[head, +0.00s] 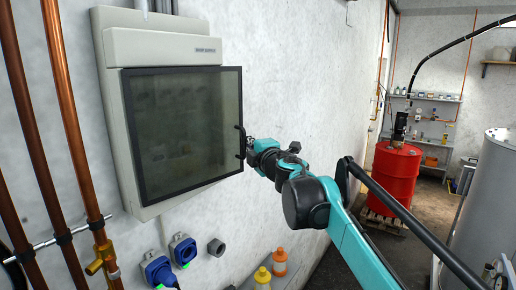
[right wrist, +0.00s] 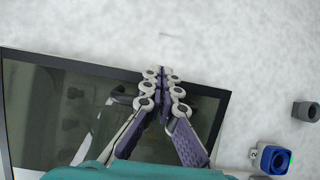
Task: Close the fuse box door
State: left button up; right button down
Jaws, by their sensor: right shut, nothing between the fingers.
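The fuse box (head: 160,45) is a pale grey housing on the wall at the left of the head view. Its dark, see-through door (head: 180,130) stands a little ajar, its right edge out past the housing's right side. A black handle (head: 240,142) sits on that edge. My right gripper (head: 249,146) is shut and empty, close by the handle; I cannot tell whether it touches. In the right wrist view, the shut fingers (right wrist: 163,75) overlap the dark door (right wrist: 50,110), with tips beyond its edge against the wall. My left gripper is not in view.
Copper pipes (head: 65,130) run down the wall at the left. Blue sockets (head: 183,250) and a grey fitting (head: 216,247) are below the box. Two bottles (head: 279,262) stand lower down. A red drum (head: 393,175) and a grey tank (head: 490,200) stand at the right.

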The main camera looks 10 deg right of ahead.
jog(key=shift+w+a+n+y, duration=0.25)
jog(key=shift+w+y, duration=0.1)
jog(key=shift+w, duration=0.25)
jog(key=shift+w+a+n+y, duration=0.25)
jog(key=shift+w+y, duration=0.1)
jog(key=shift+w, duration=0.2)
jog(key=shift+w+a, duration=0.1)
jog(key=shift+a, duration=0.1)
